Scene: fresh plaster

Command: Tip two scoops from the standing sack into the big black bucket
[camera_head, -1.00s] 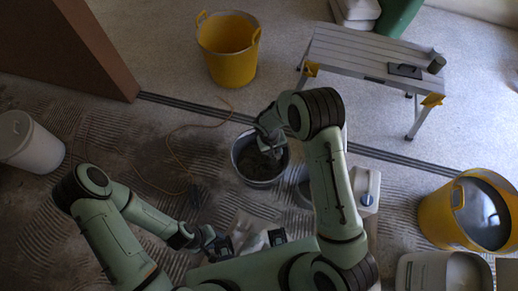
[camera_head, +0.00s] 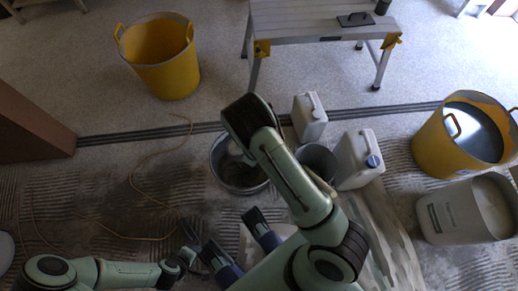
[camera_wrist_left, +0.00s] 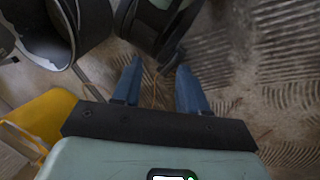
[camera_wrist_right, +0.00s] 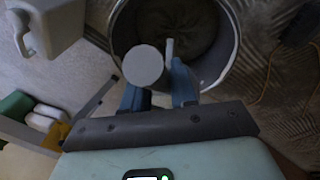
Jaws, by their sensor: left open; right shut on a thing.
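A dark round bucket (camera_head: 238,180) with a pale rim stands in front of me, partly covered by my right arm. The right wrist view looks into it (camera_wrist_right: 232,40) and shows grey-brown material inside. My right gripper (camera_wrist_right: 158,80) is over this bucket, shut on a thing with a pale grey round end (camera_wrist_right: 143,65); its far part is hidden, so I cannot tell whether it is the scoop. My left gripper (camera_wrist_left: 155,78) is open and empty, low at the left over the streaked floor. I cannot clearly make out the standing sack.
A smaller dark bucket (camera_head: 318,158) and two white canisters (camera_head: 309,118) (camera_head: 352,162) stand close right of my right arm. A water-filled yellow tub (camera_head: 430,150) and pale bin (camera_head: 450,215) are farther right. An orange cable (camera_head: 140,195) crosses the floor. A work platform (camera_head: 320,25) stands behind.

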